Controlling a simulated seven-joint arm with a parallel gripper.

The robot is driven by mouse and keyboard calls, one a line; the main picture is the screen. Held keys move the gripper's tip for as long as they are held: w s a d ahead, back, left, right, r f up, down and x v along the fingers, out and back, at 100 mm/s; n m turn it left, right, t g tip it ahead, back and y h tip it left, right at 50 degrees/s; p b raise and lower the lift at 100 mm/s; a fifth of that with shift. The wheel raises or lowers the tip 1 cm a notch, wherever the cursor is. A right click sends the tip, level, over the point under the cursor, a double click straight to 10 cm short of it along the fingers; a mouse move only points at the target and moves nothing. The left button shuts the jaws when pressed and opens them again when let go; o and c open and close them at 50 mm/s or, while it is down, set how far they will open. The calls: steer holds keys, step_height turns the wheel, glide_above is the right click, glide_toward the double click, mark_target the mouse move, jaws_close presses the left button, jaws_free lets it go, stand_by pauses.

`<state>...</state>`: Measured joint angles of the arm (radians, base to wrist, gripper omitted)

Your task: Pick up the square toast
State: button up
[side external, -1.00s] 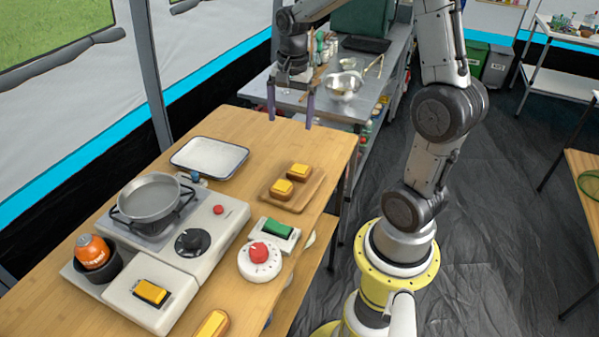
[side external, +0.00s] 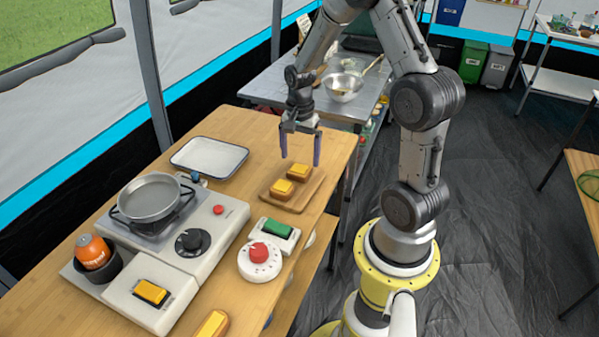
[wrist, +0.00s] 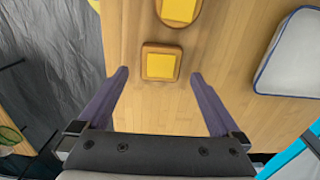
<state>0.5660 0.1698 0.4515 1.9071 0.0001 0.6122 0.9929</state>
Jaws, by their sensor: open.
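A white tray with a dark rim (side external: 209,157) lies left of the board. A stove with a pan (side external: 150,198), a green-topped block (side external: 277,229) and a white dial with a red knob (side external: 260,260) stand nearer. The table's far end is clear.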

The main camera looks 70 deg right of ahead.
mark_target(300, 168)
steer(key=shift+f, duration=1.95)
steer(key=c, duration=1.2)
steer(key=shift+r, duration=0.1)
steer(key=shift+c, duration=0.2)
